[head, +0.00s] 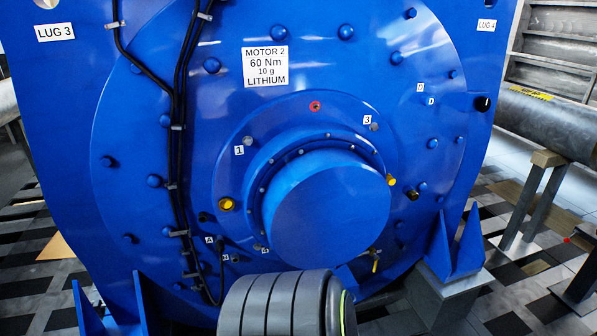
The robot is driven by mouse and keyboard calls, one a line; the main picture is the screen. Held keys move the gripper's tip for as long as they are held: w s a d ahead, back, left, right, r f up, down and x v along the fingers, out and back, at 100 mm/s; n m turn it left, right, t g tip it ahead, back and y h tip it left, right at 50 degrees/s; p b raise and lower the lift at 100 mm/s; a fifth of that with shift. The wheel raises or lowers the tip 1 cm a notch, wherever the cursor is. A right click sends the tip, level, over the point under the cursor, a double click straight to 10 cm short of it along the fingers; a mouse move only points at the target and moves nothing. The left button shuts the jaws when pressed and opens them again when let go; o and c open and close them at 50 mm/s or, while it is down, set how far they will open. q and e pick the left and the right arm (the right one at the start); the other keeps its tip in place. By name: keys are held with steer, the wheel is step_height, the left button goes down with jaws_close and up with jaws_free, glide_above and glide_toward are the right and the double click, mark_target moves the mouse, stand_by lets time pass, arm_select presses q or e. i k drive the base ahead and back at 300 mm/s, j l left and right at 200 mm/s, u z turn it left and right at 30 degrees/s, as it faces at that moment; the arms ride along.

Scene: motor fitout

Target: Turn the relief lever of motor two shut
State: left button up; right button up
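Motor two is the large blue motor (330,215) filling the head view, with a white label (265,66) reading MOTOR 2, 60 Nm, 10 g, LITHIUM. A small yellow-handled lever (376,265) hangs down at the lower right of its round hub. It looks like the relief lever, but it is small and I cannot be sure of its setting. A yellow fitting (390,181) sticks out at the hub's right, and a round yellow fitting (227,204) sits at its left. Neither of my grippers is in view.
A dark ribbed cylinder (270,305) stands in front at bottom centre, hiding the motor's lower edge. Black cables (175,130) run down the motor's left face. Blue brackets (455,245) and a grey block flank the base. A grey pipe (550,120) on a stand lies at right.

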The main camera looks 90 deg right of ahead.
mark_target(376, 259)
steer(key=z, duration=3.35)
